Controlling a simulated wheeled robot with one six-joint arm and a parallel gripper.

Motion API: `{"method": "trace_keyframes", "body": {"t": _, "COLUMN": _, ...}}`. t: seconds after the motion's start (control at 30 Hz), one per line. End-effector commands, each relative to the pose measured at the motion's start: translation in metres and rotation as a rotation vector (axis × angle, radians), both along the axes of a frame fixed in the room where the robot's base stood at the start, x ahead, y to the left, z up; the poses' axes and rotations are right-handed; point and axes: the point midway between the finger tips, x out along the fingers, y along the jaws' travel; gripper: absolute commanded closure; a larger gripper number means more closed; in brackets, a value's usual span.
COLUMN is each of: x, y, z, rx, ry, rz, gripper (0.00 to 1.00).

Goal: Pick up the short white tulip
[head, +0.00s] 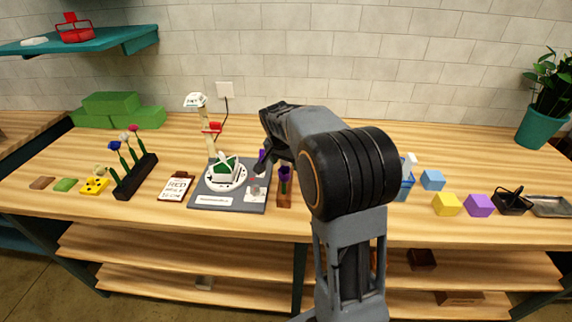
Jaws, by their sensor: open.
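A dark rack (137,178) at the left holds several stemmed flowers. One head is blue (114,145), one pale pink or white (124,137) and one red-pink (133,128). A small white shape (410,160) shows above a blue item (405,184) just right of my arm. My arm partly hides it, and I cannot tell whether it is a tulip. No short white tulip is clearly recognisable. My gripper (265,160) is small and partly hidden by my arm. It is open, above the middle of the bench and near a purple flower (285,174) in a wooden stand.
A grey board (200,201) with a scale-like device stands at mid-bench, beside a lettered card (175,187). Green blocks (110,104) sit back left. A potted plant (542,125) stands far right.

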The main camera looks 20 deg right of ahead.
Motion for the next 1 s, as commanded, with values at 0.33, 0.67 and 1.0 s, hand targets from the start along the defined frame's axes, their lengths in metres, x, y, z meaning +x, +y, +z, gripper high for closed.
{"method": "trace_keyframes", "body": {"t": 0.33, "x": 0.0011, "y": -0.0014, "z": -0.0053, "rx": 0.000, "ry": -0.001, "rz": 0.000, "gripper": 0.31}}
{"method": "trace_keyframes", "body": {"t": 0.67, "x": 0.0011, "y": -0.0012, "z": -0.0052, "rx": 0.000, "ry": -0.001, "rz": 0.000, "gripper": 0.63}}
{"method": "trace_keyframes", "body": {"t": 1.0, "x": 0.0011, "y": -0.0012, "z": -0.0043, "rx": 0.000, "ry": -0.001, "rz": 0.000, "gripper": 0.71}}
